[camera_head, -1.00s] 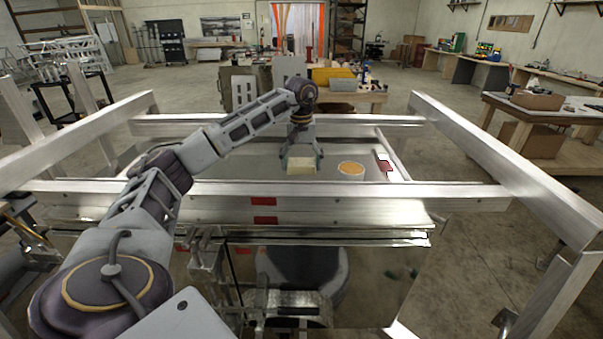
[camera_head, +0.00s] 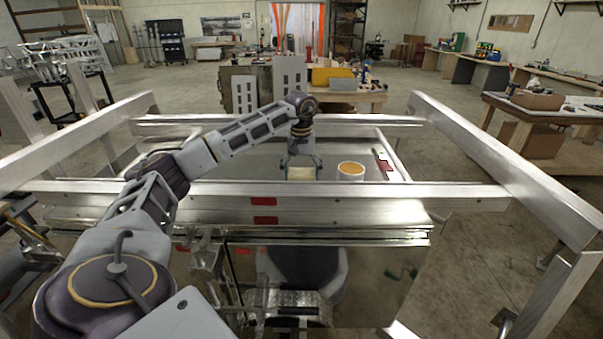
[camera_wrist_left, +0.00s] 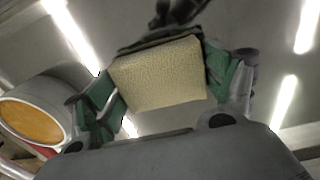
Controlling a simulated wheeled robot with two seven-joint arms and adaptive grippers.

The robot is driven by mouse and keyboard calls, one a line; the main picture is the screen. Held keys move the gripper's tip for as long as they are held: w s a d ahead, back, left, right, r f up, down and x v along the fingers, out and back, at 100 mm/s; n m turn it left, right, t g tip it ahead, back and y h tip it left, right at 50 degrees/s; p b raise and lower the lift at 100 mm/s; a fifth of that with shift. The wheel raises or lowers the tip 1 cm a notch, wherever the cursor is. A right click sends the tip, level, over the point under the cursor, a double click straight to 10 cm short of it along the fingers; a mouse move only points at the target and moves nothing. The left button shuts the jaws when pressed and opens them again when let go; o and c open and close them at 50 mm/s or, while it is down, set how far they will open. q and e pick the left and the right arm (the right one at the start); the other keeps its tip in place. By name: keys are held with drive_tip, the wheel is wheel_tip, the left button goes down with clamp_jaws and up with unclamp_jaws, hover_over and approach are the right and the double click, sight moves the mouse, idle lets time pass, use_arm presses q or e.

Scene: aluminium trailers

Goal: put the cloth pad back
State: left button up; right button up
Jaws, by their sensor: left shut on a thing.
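The cloth pad (camera_head: 301,174) is a pale yellow block held between the fingers of my left gripper (camera_head: 301,168), inside the aluminium trailer frame. In the left wrist view the pad (camera_wrist_left: 160,75) fills the space between the green-padded fingers of the left gripper (camera_wrist_left: 165,90), which is shut on it. A white tub (camera_head: 350,172) with an orange top stands just right of the gripper, apart from it. The tub also shows at the left of the wrist view (camera_wrist_left: 32,118). Whether the pad touches the trailer floor cannot be told. My right gripper is not in view.
The trailer's near rail (camera_head: 400,192) crosses in front of the tub and pad. The trailer floor (camera_head: 235,168) left of the gripper is clear. A red and white item (camera_head: 384,163) lies by the right inner edge. Workbenches stand farther back.

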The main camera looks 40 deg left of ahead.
sight(301, 172)
use_arm(q)
drive_tip(key=shift+f, duration=0.15)
drive_tip(key=o, duration=0.9)
drive_tip(key=shift+c, duration=0.2)
wheel_tip(301, 172, up, 12)
drive_tip(key=shift+p, duration=0.45)
idle(0.4)
